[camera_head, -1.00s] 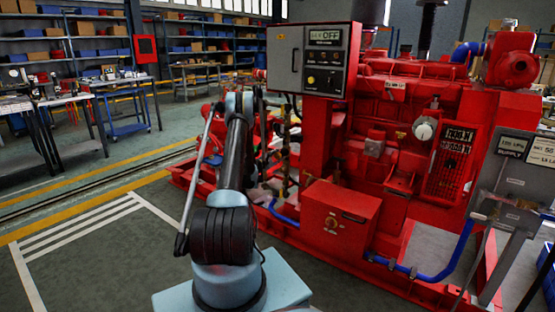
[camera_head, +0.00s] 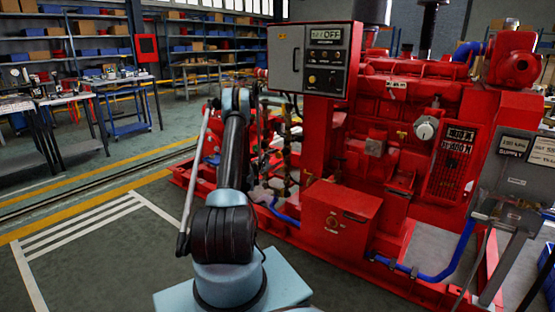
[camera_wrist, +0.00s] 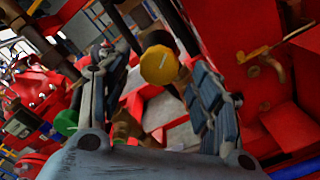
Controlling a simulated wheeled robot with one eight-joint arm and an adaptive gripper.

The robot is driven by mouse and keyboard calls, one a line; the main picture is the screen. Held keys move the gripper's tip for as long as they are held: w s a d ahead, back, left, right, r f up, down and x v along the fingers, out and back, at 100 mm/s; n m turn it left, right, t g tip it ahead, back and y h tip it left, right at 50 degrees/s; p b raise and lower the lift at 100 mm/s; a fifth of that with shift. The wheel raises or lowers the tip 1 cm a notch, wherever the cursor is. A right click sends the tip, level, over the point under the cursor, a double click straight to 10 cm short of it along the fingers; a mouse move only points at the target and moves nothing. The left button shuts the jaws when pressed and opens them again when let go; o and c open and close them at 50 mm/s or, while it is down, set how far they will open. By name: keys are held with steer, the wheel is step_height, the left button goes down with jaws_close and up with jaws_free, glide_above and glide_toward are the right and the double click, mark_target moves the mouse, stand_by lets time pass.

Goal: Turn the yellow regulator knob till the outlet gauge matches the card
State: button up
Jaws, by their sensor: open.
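The yellow regulator knob (camera_wrist: 159,65) shows in the wrist view as a round face with a short pale mark, with a dark body behind it. My gripper (camera_wrist: 162,72) is open, with one finger on each side of the knob in the picture. The knob appears beyond the fingers, and I see no contact. In the head view my arm hides the gripper and knob.
A green round part (camera_wrist: 66,122) is left of my left finger. Red machinery and a brass-coloured lever (camera_wrist: 254,54) lie to the right. The red pumpset (camera_head: 400,140) fills the right of the head view, with a grey control box (camera_head: 310,60). Open floor (camera_head: 110,255) lies left.

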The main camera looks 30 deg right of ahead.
steer(key=v, duration=0.7)
steer(key=shift+s+a, duration=0.15)
steer(key=shift+a, duration=0.2)
steer(key=s+a+r+m+g+y, duration=0.1)
steer(key=s+a+r+m+y, duration=0.15)
steer(key=a+r, duration=0.55)
steer(key=s+a+r+m+g+y, duration=0.15)
steer(key=s+a+r+m, duration=0.3)
steer(key=r, duration=0.55)
steer(key=s+a+r+m+y, duration=0.1)
steer(key=s+a+r+y, duration=0.15)
steer(key=s+a, duration=0.55)
steer(key=s+a+r+m+y, duration=0.2)
steer(key=s+a+y, duration=0.1)
steer(key=s+a, duration=0.45)
steer(key=s+a+f+m+g+y, duration=0.1)
steer(key=s+a+f+y, duration=0.2)
steer(key=s+a, duration=0.7)
steer(key=s+a+f+m+g+y, duration=0.1)
steer(key=s+a+f+y, duration=0.3)
steer(key=s+a, duration=0.7)
steer(key=s+f, duration=0.1)
steer(key=s, duration=0.6)
steer(key=shift+a+m, duration=0.2)
steer(key=shift+m, duration=0.2)
